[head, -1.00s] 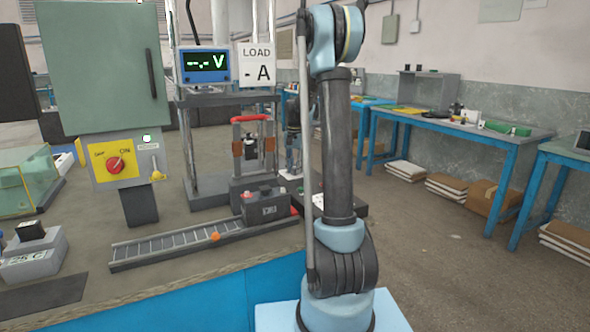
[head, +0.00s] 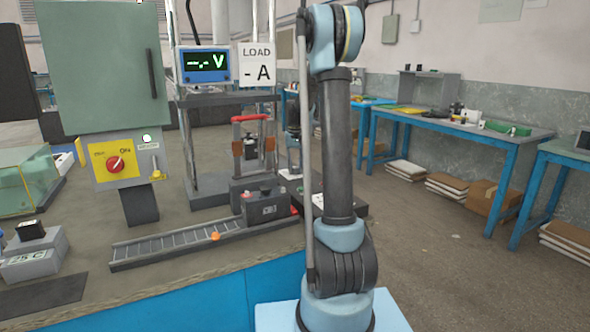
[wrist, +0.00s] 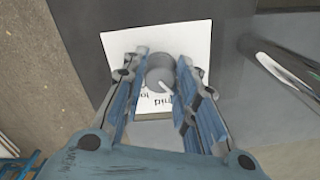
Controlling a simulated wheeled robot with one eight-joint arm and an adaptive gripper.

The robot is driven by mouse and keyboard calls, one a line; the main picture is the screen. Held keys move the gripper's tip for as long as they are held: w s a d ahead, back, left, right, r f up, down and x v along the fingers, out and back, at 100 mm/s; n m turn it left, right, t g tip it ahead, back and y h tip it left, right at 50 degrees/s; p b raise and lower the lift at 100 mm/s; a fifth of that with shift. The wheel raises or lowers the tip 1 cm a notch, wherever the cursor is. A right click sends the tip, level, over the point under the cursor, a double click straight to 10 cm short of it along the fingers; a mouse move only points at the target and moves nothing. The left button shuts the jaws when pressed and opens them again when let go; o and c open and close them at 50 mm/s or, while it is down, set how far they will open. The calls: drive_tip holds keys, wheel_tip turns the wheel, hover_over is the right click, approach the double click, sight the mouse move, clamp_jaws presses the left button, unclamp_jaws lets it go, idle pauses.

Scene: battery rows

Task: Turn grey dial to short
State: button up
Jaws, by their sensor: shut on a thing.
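The grey dial (wrist: 160,74) is a round knob with a pale pointer line, seen from above in the wrist view. It sits on a white label (wrist: 120,45). Some of the label's dark lettering shows below the dial, turned around and partly covered; one word looks like "mid". My gripper (wrist: 163,66) has its two blue-and-grey fingers on either side of the dial and is shut on it. The pointer line slants towards the lower right of the picture. I cannot read the word "short". In the head view my arm hides most of this spot.
A shiny metal cylinder (wrist: 285,68) lies right of the dial in the wrist view. In the head view, a battery block (head: 265,208) with a red-handled carrier (head: 253,118) stands left of my arm. A roller track (head: 195,243), a meter (head: 206,64) and a switch panel (head: 116,165) are further left.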

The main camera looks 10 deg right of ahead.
sight(296, 167)
drive_tip(key=shift+n, duration=0.8)
drive_tip(key=o, duration=1.1)
wheel_tip(296, 167, up, 12)
drive_tip(key=shift+f, duration=0.1)
drive_tip(key=shift+d, duration=0.1)
